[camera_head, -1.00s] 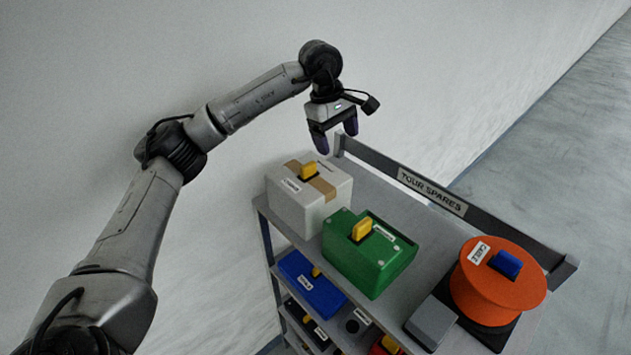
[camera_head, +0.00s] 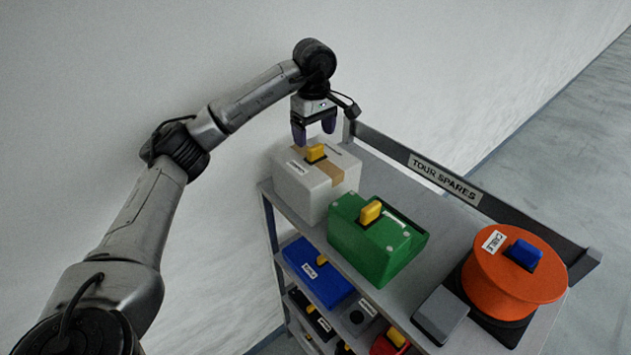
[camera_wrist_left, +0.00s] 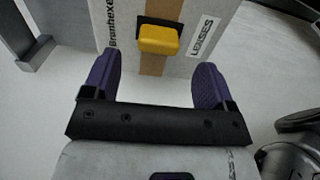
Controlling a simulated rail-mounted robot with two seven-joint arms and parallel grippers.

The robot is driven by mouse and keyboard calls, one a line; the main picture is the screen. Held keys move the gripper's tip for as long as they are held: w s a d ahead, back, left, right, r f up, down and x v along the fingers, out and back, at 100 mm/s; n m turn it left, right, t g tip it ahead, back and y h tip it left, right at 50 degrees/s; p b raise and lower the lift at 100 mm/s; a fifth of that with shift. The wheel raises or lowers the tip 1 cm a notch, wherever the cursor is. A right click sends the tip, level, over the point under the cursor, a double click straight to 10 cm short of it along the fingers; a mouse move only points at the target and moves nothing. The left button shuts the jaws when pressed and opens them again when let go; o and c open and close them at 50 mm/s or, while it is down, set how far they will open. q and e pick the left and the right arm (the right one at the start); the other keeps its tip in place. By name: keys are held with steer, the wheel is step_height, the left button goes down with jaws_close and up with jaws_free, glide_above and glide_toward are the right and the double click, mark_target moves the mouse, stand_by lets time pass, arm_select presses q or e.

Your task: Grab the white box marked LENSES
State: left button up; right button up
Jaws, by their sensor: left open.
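The white box (camera_head: 305,186) marked LENSES sits at the left end of the top shelf in the head view. It has a tan tape strip and a yellow handle (camera_head: 315,152) on top. In the left wrist view the box (camera_wrist_left: 205,22) shows its LENSES label, and the yellow handle (camera_wrist_left: 158,40) lies ahead, between the lines of the two fingers. My left gripper (camera_head: 314,135) is open and empty, just above and behind the handle; it also shows in the left wrist view (camera_wrist_left: 155,80). My right gripper is not in view.
A green case (camera_head: 372,245) stands close beside the box. An orange cable reel (camera_head: 505,272) and a small grey block (camera_head: 440,315) are farther right. A raised TOUR SPARES rail (camera_head: 445,180) edges the shelf. Lower shelves hold a blue case (camera_head: 318,275) and other items.

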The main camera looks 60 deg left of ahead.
mark_target(315, 146)
arm_select(q)
steer(key=shift+d+f+p, duration=0.1)
steer(key=shift+f+p, duration=0.5)
steer(key=shift+f, duration=2)
jaws_close()
